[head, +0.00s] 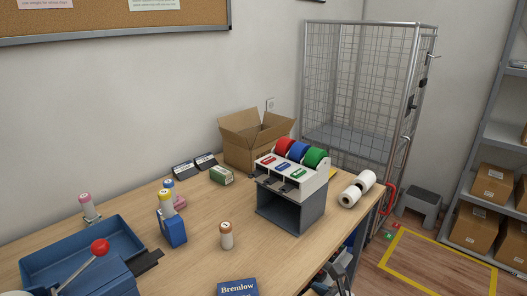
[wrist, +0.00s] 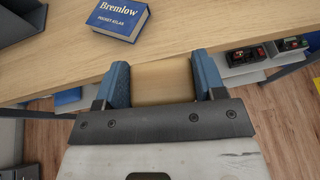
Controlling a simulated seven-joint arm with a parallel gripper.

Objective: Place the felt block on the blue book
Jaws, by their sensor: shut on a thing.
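The blue book (wrist: 112,20), lettered "Bremlow Pocket Atlas", lies flat on the table in the wrist view, ahead and to the left of my gripper. It also shows at the bottom edge of the head view (head: 238,287), partly cut off. My gripper (wrist: 163,82) has blue fingers, shut on a plain tan block (wrist: 164,86), which I take to be the felt block. The gripper is at the table's front edge, apart from the book. The block cannot be made out in the head view.
A tape dispenser (head: 290,205) with red, blue and green rolls stands behind the book. White rolls (head: 350,195) lie at right. Bare tabletop surrounds the book.

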